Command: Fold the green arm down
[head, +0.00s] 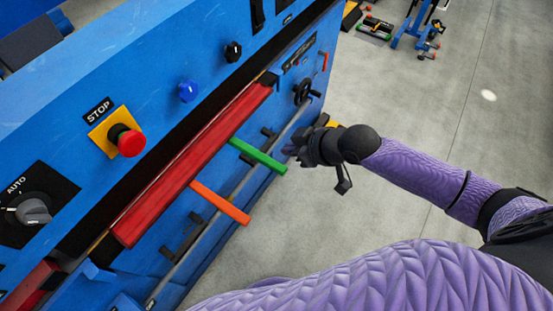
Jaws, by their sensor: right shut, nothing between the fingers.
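The green arm (258,156) is a short bar that sticks out from the lower edge of a red bar on the blue panel, pointing to the lower right. My right gripper (290,149) is shut and empty, close to the free end of the green arm. From this angle I cannot tell whether it touches the arm. My left gripper is not in view.
An orange arm (220,203) sticks out beside the green one, along the red bar (195,165). The blue panel (150,60) also carries a red stop button (130,143), an AUTO knob (33,211) and a black handwheel (303,91).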

